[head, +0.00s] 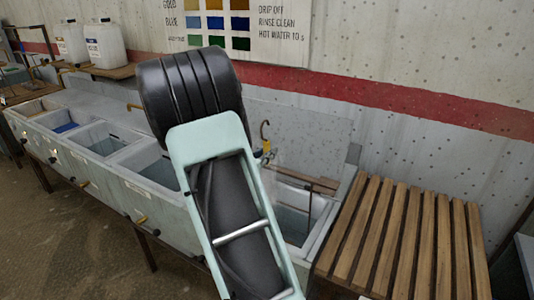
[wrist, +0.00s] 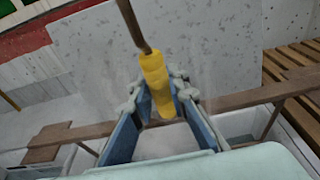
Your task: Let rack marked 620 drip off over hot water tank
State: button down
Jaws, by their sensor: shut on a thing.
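My gripper (wrist: 161,95) is shut on the yellow grip (wrist: 155,72) of a brown metal hook (wrist: 132,22) in the wrist view. The hook (head: 264,130) and its yellow grip also show in the head view, just right of my arm. No rack body or 620 mark is visible; anything below the grip is hidden by my gripper and arm. The rightmost tank (head: 293,222) holds water, and a faint pale haze hangs above it. I cannot read a label on it. My gripper appears over or near this tank; the exact height is unclear.
A row of tanks (head: 105,140) runs left along the wall. A brown wooden bar (wrist: 220,104) crosses behind the gripper. A slatted wooden bench (head: 405,235) stands right of the tanks. White jugs (head: 105,45) sit on a shelf at back left. A colour chart (head: 275,25) hangs above.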

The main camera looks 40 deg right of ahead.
notch_tip(320, 180, up, 18)
jog(key=p, duration=1.2)
dwell(3.9)
